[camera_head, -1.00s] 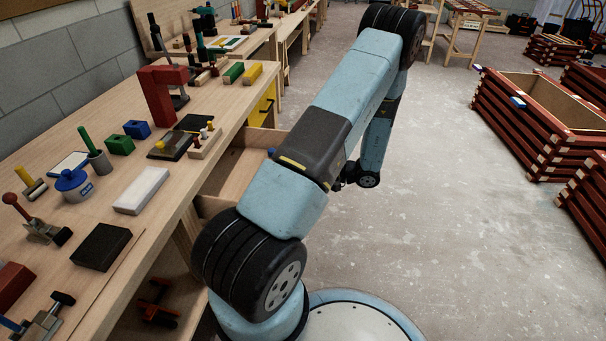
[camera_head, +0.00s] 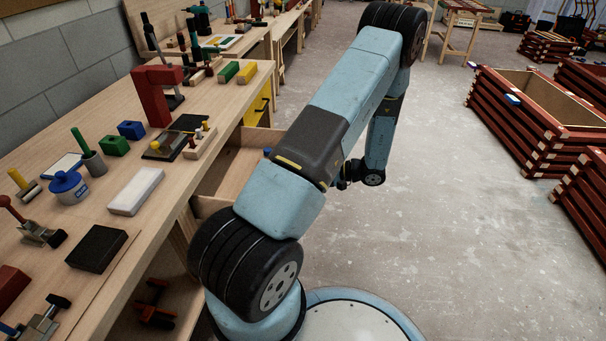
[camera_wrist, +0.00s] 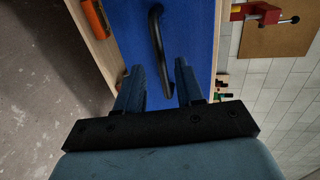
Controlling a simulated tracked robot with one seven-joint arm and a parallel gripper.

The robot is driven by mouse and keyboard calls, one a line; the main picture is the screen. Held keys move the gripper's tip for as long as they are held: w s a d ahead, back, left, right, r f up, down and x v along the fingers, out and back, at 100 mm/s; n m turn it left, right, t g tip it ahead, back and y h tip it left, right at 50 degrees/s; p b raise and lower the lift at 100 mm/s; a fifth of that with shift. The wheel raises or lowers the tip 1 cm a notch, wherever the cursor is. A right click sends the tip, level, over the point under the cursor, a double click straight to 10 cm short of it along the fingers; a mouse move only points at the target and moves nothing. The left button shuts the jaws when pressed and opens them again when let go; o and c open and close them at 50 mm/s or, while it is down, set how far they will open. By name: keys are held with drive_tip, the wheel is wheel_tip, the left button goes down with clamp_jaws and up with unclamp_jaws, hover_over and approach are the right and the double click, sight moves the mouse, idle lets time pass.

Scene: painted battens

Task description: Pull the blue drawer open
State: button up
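The blue drawer front (camera_wrist: 198,35) fills the middle of the wrist view. Its dark bar handle (camera_wrist: 154,30) runs down towards my gripper (camera_wrist: 160,88). The gripper's fingers are apart, with the lower end of the handle between them; I see a gap on the left side, and contact on the right is unclear. In the head view a wooden drawer box (camera_head: 232,172) stands out from under the bench, with its inside visible. Its front, and my gripper, are mostly hidden behind my arm.
The workbench (camera_head: 110,235) on the left carries a red clamp frame (camera_head: 152,98), a white block (camera_head: 136,191) and several tools. A yellow drawer front (camera_head: 262,103) is further along. Red slatted crates (camera_head: 530,125) stand at the right, with bare floor between.

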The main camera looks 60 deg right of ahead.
drive_tip(key=v, duration=1)
drive_tip(key=shift+s, duration=0.35)
drive_tip(key=shift+d, duration=0.1)
drive_tip(key=w+a+r+n+g+y, duration=0.25)
drive_tip(key=w+a+r+g, duration=0.3)
drive_tip(key=w+r, duration=0.45)
drive_tip(key=w+a+r+n+g+y, duration=0.1)
drive_tip(key=w+a+r+n+g, duration=0.3)
drive_tip(key=w+a+r, duration=0.65)
drive_tip(key=w+a+r+n+g+h, duration=0.35)
drive_tip(key=w+a+r, duration=0.4)
drive_tip(key=a, duration=0.35)
drive_tip(key=s+a+r+n+t+h, duration=0.2)
drive_tip(key=a+r, duration=0.3)
drive_tip(key=a, duration=0.7)
drive_tip(key=s+a+r+n+t+h, duration=0.1)
drive_tip(key=s+a+r, duration=0.4)
drive_tip(key=a, duration=0.6)
drive_tip(key=shift+a+r+n+t+h, duration=0.4)
drive_tip(key=shift+r+n+h, duration=0.3)
drive_tip(key=shift+r+h, duration=0.15)
